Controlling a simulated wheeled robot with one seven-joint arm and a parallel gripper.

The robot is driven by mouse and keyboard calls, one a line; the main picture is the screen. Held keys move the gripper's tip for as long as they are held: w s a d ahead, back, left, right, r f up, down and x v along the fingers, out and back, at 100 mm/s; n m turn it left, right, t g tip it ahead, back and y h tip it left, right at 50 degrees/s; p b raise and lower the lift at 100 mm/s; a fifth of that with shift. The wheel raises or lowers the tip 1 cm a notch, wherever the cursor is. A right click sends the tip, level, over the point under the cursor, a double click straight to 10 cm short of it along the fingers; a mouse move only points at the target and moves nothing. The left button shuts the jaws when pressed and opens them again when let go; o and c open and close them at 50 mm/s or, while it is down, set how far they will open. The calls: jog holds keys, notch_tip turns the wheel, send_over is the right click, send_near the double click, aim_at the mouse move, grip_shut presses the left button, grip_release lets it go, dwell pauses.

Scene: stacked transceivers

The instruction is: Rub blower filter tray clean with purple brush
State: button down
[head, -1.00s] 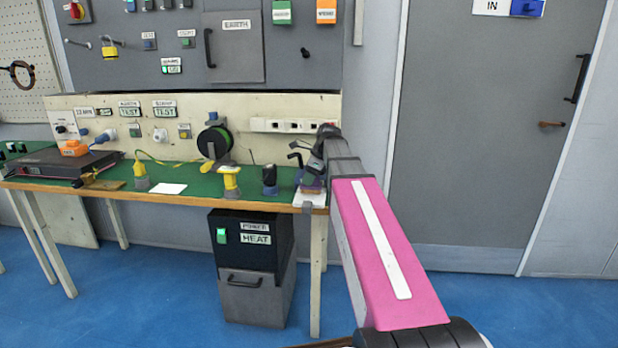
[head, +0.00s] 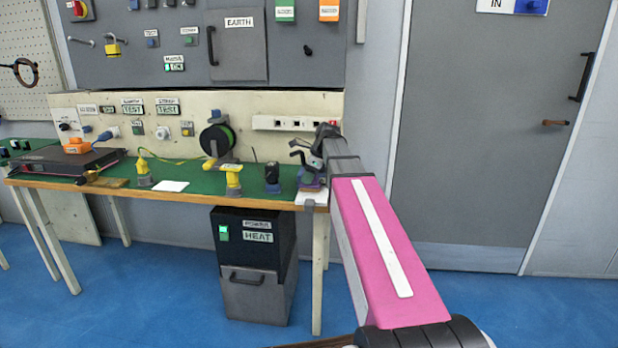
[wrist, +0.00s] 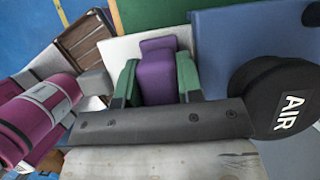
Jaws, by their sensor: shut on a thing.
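In the wrist view, my gripper (wrist: 158,72) has its green fingers on either side of a purple block-shaped brush (wrist: 158,72) and is shut on it. A pale flat plate (wrist: 121,56) lies beneath or just behind the brush; I cannot tell whether they touch. A brown slatted tray (wrist: 84,42) is to the left. I cannot tell which of these is the filter tray. In the head view, my gripper (head: 311,176) is over the bench's right end, with the purple brush (head: 314,184) low above a white plate (head: 311,199). The brush's underside is hidden.
A black round part labelled AIR (wrist: 290,102) is close at right in the wrist view. On the bench (head: 130,191), a black upright item (head: 272,176) and a yellow tool (head: 233,180) stand left of my gripper. A black heater cabinet (head: 252,262) stands below.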

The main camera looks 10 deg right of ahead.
jog(key=shift+d, duration=0.15)
jog(key=shift+s+d+f, duration=0.1)
jog(key=shift+s+d, duration=0.1)
jog(key=shift+d, duration=0.3)
jog(key=shift+s+d, duration=0.2)
jog(key=shift+d, duration=0.3)
jog(key=shift+a, duration=0.15)
jog(key=shift+w+a+f, duration=0.1)
jog(key=shift+w+a, duration=0.1)
jog(key=shift+a, duration=0.3)
jog(key=shift+w+a, duration=0.15)
jog(key=shift+a, duration=0.3)
jog(key=shift+d, duration=0.1)
jog(key=shift+s+d, duration=0.2)
jog(key=shift+d, duration=0.3)
jog(key=shift+s+d, duration=0.15)
jog(key=shift+d, duration=0.35)
jog(key=shift+a, duration=0.1)
jog(key=shift+w+a, duration=0.2)
jog(key=shift+a, duration=0.35)
jog(key=shift+w+a, duration=0.2)
jog(key=shift+a, duration=0.3)
